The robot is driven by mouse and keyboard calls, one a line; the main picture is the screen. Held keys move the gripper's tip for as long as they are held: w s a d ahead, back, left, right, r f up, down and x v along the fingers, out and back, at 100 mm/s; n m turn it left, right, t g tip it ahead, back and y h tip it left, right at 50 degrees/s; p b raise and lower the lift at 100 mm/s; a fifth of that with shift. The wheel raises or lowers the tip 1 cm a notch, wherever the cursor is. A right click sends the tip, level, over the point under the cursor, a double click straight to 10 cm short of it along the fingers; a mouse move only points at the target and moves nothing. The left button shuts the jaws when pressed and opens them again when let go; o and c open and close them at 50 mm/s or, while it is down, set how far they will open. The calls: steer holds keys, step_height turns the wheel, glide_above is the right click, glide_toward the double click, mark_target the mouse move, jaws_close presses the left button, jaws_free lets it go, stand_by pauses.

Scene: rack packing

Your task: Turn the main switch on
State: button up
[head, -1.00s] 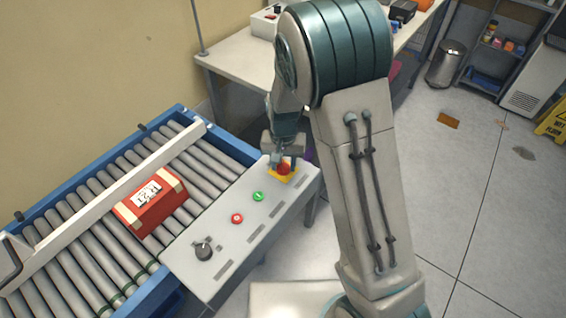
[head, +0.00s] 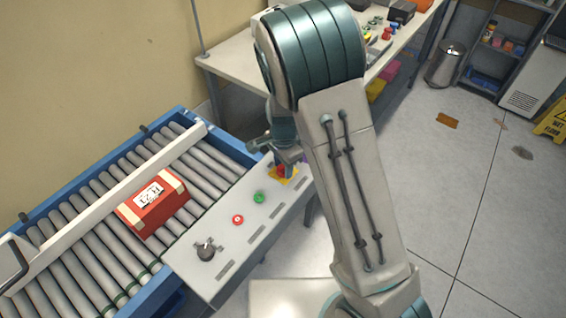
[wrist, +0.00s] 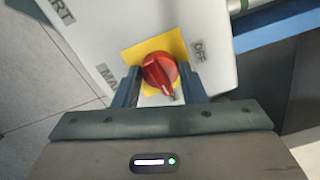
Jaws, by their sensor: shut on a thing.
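The main switch is a red rotary knob (wrist: 159,70) on a yellow plate (wrist: 140,50); in the head view the knob (head: 283,171) sits at the far end of the grey control panel (head: 222,232). Letters reading "OFF" show right of the plate in the wrist view, and a partly hidden label starting "MA" shows at its lower left. The knob's light mark points down and slightly right in the wrist view. My gripper (wrist: 160,86) is shut on the knob, one finger on each side. In the head view my arm partly hides the gripper.
On the panel are a green button (head: 258,197), a red button (head: 238,219) and a black dial (head: 206,250). A red box (head: 152,208) lies on the roller conveyor (head: 110,270) to the left. A cluttered table (head: 235,62) stands behind the arm.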

mark_target(283, 166)
steer(key=shift+m, duration=0.6)
steer(key=o, duration=1)
step_height(283, 166, up, 14)
steer(key=shift+f, duration=0.1)
steer(key=s+d+r+n+t, duration=0.1)
steer(key=s+d+r+n, duration=0.1)
steer(key=s+d+n, duration=0.2)
steer(key=s+d+r+n+t, duration=0.1)
steer(key=s+d+r+n, duration=0.2)
steer(key=s, duration=0.6)
steer(key=s+d+r+n+t, duration=0.1)
steer(key=s+d+r+n, duration=0.2)
steer(key=s+d+n, duration=0.2)
steer(key=shift+s+d+r, duration=0.15)
steer(key=shift+s+d, duration=0.55)
steer(key=shift+d, duration=0.35)
